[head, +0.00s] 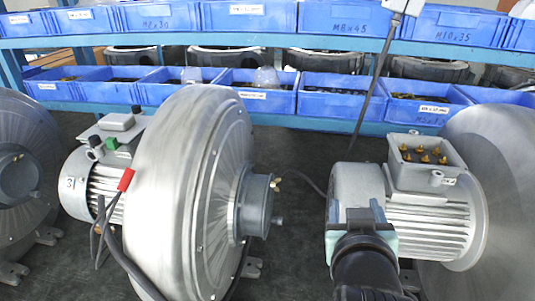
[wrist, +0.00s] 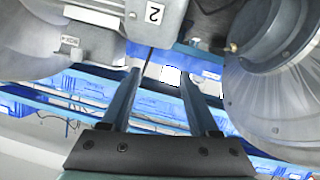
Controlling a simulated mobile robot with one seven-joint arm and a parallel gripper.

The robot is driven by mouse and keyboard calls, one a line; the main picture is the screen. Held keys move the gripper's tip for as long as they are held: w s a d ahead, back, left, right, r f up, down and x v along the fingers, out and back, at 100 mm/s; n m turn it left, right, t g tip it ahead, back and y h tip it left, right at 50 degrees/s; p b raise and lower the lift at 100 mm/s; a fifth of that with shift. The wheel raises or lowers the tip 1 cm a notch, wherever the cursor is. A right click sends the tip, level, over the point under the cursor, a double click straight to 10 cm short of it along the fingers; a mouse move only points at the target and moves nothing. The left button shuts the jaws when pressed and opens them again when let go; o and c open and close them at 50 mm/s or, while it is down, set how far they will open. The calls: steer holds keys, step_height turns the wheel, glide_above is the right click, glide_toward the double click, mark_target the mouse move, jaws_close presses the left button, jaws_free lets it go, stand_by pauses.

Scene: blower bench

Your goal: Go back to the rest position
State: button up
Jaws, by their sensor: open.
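My gripper (wrist: 162,80) is open in the wrist view, with its two dark fingers apart and nothing between them. A grey motor marked 2 (wrist: 165,15) is at the top of that view, beyond the fingertips. In the head view, what looks like the end of my arm is at the bottom, in front of the right motor (head: 428,225). My fingers cannot be made out there. The right motor has an open terminal box (head: 428,163) with several brass studs.
Another blower (head: 20,215) is at the left edge. Blue bins (head: 345,97) fill the rack behind. Dark bench surface shows between the blowers (head: 295,240).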

steer(key=w+a+r+t, duration=0.1)
steer(key=a+r+t, duration=0.15)
steer(key=r, duration=0.35)
steer(key=w+a+r+t, duration=0.1)
steer(key=a+r+t, duration=0.15)
steer(key=r, duration=0.45)
steer(key=s+a+r+t+y, duration=0.1)
steer(key=s+a+r+t, duration=0.2)
steer(key=r, duration=0.4)
steer(key=s+a+r+n+t+y, duration=0.1)
steer(key=s+a+r+t+y, duration=0.1)
steer(key=r, duration=0.5)
steer(key=s+a+r+t+y, duration=0.1)
steer(key=s+a+r+t, duration=0.3)
steer(key=s+a+r, duration=0.2)
steer(key=shift+s+r+y, duration=0.3)
steer(key=shift+s+r, duration=0.1)
steer(key=shift+r, duration=0.55)
steer(key=shift+w+a, duration=0.1)
